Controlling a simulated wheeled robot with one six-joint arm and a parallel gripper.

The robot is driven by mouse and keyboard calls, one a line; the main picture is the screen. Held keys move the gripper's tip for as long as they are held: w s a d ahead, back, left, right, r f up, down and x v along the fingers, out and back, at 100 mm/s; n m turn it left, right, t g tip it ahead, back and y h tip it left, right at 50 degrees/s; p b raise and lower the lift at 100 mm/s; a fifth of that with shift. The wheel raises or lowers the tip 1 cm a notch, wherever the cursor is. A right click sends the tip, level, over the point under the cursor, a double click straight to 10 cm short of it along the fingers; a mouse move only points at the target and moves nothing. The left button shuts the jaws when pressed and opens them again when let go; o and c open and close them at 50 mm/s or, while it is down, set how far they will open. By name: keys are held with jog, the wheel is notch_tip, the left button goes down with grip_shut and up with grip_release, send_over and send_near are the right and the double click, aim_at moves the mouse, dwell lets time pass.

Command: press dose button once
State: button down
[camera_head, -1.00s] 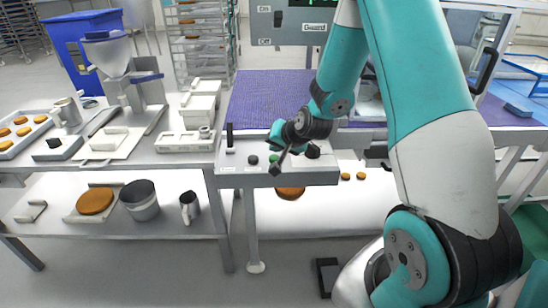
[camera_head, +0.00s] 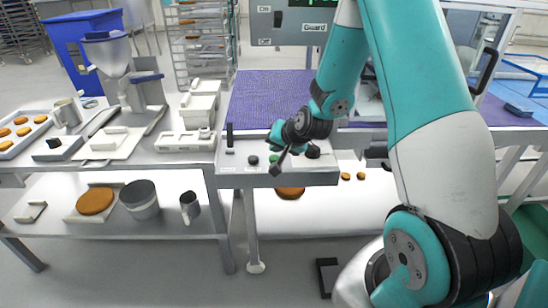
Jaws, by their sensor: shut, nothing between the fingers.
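A grey control panel (camera_head: 235,169) stands at the front of the purple conveyor. On its top are a black upright lever (camera_head: 229,135), a dark round button (camera_head: 253,160), a green button (camera_head: 273,158) partly behind my gripper, and a dark knob (camera_head: 313,151). The labels are too small to read, so I cannot tell which is the dose button. My gripper (camera_head: 276,168) is shut and empty, pointing down and left over the panel's front edge, close to the green button. I cannot tell whether it touches anything.
A steel table (camera_head: 180,157) with trays, a white-and-blue hopper machine (camera_head: 112,58) and boxes stands at left. A grey switch box (camera_head: 287,22) is above the purple conveyor (camera_head: 262,98). Round brown pieces lie on the white surface (camera_head: 330,195) beneath the panel.

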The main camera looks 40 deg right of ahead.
aim_at(276, 157)
dwell(0.3)
jog(key=shift+f+b, duration=0.4)
jog(key=shift+f, duration=0.05)
jog(key=shift+f+b, duration=0.5)
jog(key=shift+f, duration=0.05)
dwell(0.6)
jog(key=shift+r, duration=0.15)
jog(key=shift+r+p, duration=0.75)
jog(key=shift+r, duration=0.1)
jog(key=shift+r+p, duration=1.95)
jog(key=shift+r, duration=0.6)
jog(key=shift+a, duration=0.1)
